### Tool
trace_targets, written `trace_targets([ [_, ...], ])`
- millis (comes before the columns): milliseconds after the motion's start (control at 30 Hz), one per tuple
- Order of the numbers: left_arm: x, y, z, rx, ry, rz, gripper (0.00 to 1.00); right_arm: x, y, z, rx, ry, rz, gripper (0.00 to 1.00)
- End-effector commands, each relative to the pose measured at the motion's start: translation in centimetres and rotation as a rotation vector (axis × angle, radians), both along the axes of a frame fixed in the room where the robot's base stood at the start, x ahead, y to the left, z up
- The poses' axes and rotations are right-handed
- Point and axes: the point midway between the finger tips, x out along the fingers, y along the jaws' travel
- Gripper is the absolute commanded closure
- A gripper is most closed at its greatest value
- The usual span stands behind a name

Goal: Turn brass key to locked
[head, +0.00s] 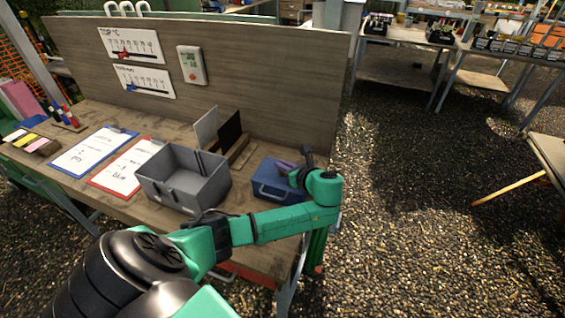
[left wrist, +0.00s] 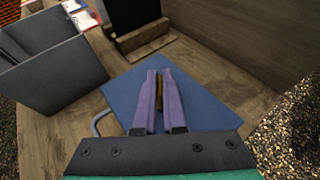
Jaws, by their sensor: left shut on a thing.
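The blue cash box (head: 270,192) sits at the right end of the wooden bench, and its flat blue top fills the middle of the left wrist view (left wrist: 200,105). My left gripper (head: 284,167) is over the box, with purple fingers (left wrist: 158,73) pointing at its top. The fingers are shut on the brass key (left wrist: 159,92), which shows as a narrow brown-gold strip between them. The key's turn position and any lock marks are hidden by the fingers. My right gripper is not in view.
An open grey bin (head: 185,180) stands left of the box. A wooden stand (head: 240,150) with upright dark and light panels is behind it. Clipboards (head: 92,150) lie farther left. The bench's back panel (head: 270,75) rises behind, and gravel lies beyond the right edge.

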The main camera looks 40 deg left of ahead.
Motion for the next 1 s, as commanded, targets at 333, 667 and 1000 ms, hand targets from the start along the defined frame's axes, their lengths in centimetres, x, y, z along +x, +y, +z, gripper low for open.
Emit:
trace_targets([
  [333,0.1,-0.1,-0.4,0.001,-0.003,0.32,1.0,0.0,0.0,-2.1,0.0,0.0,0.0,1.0],
  [667,0.1,0.0,-0.4,0.001,-0.003,0.542,1.0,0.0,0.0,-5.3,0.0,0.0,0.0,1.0],
  [1000,0.0,0.1,0.0,0.002,-0.002,0.628,1.0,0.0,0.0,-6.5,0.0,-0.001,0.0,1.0],
])
